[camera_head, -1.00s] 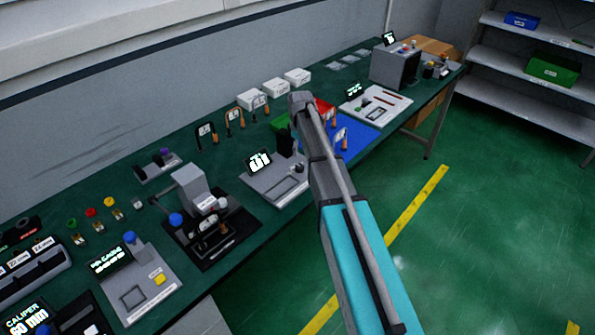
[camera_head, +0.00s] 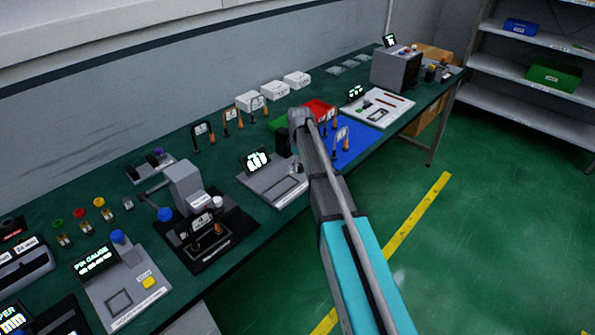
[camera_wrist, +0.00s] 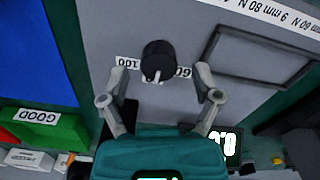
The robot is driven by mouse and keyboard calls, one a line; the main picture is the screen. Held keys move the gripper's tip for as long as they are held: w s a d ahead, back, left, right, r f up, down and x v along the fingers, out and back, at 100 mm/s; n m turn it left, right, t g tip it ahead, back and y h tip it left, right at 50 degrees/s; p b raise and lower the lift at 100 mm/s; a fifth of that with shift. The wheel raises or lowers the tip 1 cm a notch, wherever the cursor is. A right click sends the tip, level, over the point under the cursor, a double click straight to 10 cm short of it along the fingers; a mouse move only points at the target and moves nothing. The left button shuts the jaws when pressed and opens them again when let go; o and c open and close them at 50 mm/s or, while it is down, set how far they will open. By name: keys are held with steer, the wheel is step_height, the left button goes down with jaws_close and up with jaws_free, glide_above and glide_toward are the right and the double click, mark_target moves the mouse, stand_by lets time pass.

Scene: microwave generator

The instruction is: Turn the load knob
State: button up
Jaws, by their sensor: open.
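My gripper (camera_wrist: 163,76) is open, with one finger on each side of the knob. A gap shows between each finger and the knob, and I cannot tell the depth. In the head view, the grey station with a lit display (camera_head: 256,161) stands at mid-bench. My arm hides the knob there, and the fingers cannot be made out.
A blue mat (camera_head: 352,150) and a green bin (camera_wrist: 55,133) lie beside the station. A black fixture with a grey column (camera_head: 186,184) stands to its left, and a white panel (camera_head: 376,106) stands farther right. The aisle floor (camera_head: 470,240) is clear.

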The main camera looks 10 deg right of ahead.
steer(key=shift+f+b, duration=0.45)
steer(key=shift+f, duration=0.25)
